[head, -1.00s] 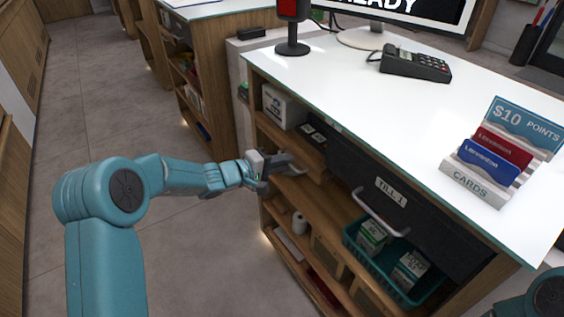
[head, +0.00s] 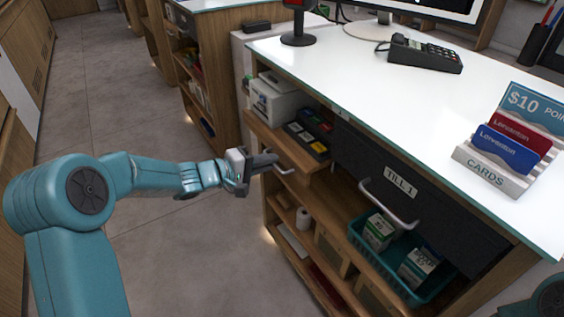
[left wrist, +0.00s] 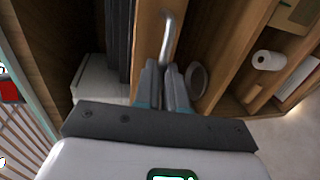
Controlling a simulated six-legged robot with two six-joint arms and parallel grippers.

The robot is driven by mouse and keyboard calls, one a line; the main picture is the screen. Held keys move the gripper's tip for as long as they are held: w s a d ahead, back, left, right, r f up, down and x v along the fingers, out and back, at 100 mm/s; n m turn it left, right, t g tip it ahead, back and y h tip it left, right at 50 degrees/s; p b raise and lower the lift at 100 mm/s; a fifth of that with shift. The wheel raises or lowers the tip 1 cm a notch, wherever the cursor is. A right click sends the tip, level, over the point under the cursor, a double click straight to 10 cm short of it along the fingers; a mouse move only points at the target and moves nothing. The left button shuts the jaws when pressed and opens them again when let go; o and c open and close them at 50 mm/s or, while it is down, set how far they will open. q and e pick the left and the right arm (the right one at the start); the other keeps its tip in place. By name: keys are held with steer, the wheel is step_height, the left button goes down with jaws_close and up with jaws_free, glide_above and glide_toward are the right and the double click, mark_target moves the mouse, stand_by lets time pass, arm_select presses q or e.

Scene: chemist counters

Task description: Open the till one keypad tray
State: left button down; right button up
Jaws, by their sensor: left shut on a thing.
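The till one keypad tray (head: 318,167) is a wooden pull-out board under the white counter top, left of the dark drawer marked TILL 1 (head: 400,187). It stands out from the counter front, and a dark keypad with coloured keys (head: 308,138) shows on it. My left gripper (head: 268,163) is shut on the tray's metal handle (head: 287,171) at its front edge. In the left wrist view the two fingers (left wrist: 166,85) close around the handle bar (left wrist: 168,35). My right gripper is not in view.
A teal basket with boxes (head: 360,245) sits on the shelf below the drawer. The drawer's handle (head: 388,205) juts out at the right. A card terminal (head: 425,53) and a card stand (head: 490,170) are on the counter. The floor (head: 165,240) at the left is clear.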

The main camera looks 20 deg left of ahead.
arm_select(q)
steer(key=f+b+v, duration=0.2)
steer(key=b+v, duration=0.1)
steer(key=v, duration=0.7)
steer(key=f+b+v, duration=0.2)
steer(key=b+v, duration=0.1)
steer(key=v, duration=0.8)
steer(key=shift+s+a+f, duration=0.2)
steer(key=shift+s+a, duration=0.05)
steer(key=shift+s, duration=0.1)
steer(key=c, duration=1.2)
jaws_free()
steer(key=p+v, duration=0.3)
steer(key=v, duration=1.3)
steer(key=shift+s+a, duration=0.1)
steer(key=shift+s, duration=0.05)
